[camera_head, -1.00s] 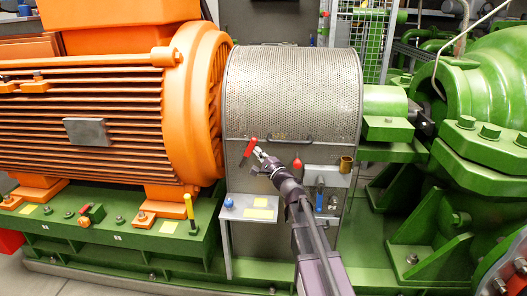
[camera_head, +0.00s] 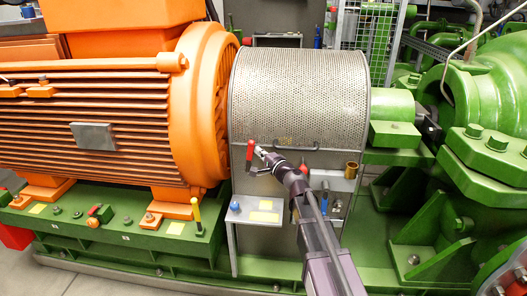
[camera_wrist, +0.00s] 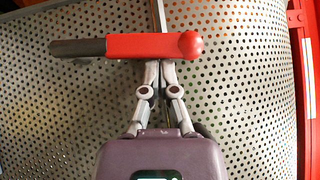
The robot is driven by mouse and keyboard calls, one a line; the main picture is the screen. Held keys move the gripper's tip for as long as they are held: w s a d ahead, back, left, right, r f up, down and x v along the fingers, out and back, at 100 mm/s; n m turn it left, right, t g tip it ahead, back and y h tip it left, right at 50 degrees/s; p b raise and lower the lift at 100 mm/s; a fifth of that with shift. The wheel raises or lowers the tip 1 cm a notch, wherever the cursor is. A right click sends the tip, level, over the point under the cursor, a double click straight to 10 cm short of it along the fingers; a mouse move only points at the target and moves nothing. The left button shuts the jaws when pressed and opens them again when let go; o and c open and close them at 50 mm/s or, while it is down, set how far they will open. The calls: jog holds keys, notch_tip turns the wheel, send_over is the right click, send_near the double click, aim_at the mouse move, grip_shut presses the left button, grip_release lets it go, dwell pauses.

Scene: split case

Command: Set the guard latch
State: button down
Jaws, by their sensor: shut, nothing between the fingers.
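The guard latch is a red handle (camera_head: 249,152) on the front plate below the perforated metal guard (camera_head: 298,95). It stands nearly upright in the head view. In the wrist view the red handle (camera_wrist: 155,46) lies across the picture, with a dark grey end at left and a rounded red end at right. My gripper (camera_head: 259,151) is shut and empty, just right of the handle. In the wrist view my gripper's fingertips (camera_wrist: 158,64) meet the handle's near side, at or almost at contact. They are not around it.
A small shelf (camera_head: 254,217) with a blue knob (camera_head: 235,207) is below the latch. A brass cup (camera_head: 351,170) sits to the right of my arm. The orange motor (camera_head: 100,120) is at left and green pump casing (camera_head: 490,90) at right.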

jog(key=shift+a, duration=0.2)
jog(key=shift+a+r, duration=0.1)
jog(key=shift+a, duration=0.2)
dwell(0.4)
jog(key=w+d+r+v, duration=0.1)
jog(key=d+v, duration=0.1)
jog(key=v, duration=1)
jog(key=shift+d, duration=0.4)
jog(key=shift+f, duration=0.2)
